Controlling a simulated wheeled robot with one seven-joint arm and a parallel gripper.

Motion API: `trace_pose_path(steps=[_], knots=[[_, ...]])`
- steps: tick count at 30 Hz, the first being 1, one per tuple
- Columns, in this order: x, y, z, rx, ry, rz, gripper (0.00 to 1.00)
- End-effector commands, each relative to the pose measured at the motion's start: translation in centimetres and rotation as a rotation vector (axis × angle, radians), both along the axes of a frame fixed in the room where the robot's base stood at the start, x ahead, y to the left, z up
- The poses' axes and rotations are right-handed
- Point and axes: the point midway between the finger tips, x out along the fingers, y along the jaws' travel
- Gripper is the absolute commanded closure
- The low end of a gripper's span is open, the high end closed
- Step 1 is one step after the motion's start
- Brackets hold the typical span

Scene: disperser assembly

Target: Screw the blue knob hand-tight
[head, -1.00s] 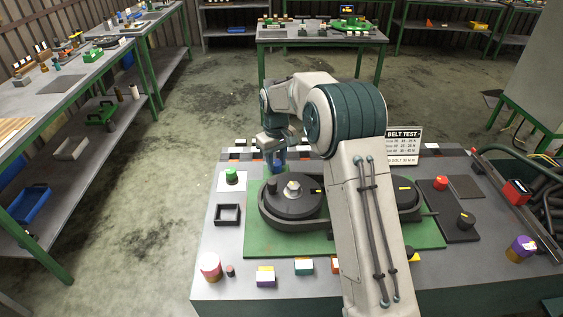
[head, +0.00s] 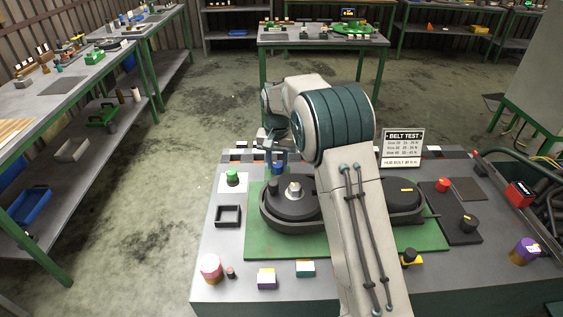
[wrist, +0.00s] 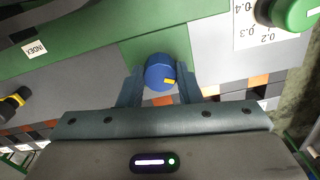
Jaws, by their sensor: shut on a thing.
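The blue knob (wrist: 159,70) is round with a small yellow mark, and sits between my gripper's two fingers in the wrist view. My gripper (wrist: 158,86) is shut on it, one finger on each side. In the head view the blue knob (head: 277,169) stands at the back left of the green plate (head: 290,247), beside the black pulley housing (head: 292,211). My gripper (head: 276,160) reaches down over it from behind. The knob's underside and thread are hidden.
A green knob (head: 232,178) sits on a white scale card to the left, with a black square frame (head: 228,216) in front of it. A BELT TEST sign (head: 402,148) stands at the back right. A red button (head: 442,185) and a black knob (head: 468,222) are farther right.

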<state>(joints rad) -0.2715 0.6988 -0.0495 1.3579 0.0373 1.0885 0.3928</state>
Motion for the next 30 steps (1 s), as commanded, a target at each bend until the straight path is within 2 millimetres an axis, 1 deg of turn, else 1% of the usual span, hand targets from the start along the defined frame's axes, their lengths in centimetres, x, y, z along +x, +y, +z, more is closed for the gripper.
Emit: trace_pose_path(steps=[1,9,19,20,21,22,30], knots=[[0.39,0.18,0.48,0.005,-0.017,-0.011,0.92],[0.41,0.11,0.50,0.005,-0.017,-0.046,0.92],[0.42,0.04,0.51,0.004,-0.018,-0.047,0.92],[0.41,0.03,0.50,0.004,-0.018,-0.046,0.61],[0.38,0.02,0.46,0.003,-0.016,-0.046,0.49],[0.35,0.02,0.42,0.002,-0.015,-0.046,0.47],[0.15,0.20,0.27,0.000,-0.008,-0.042,0.47]])
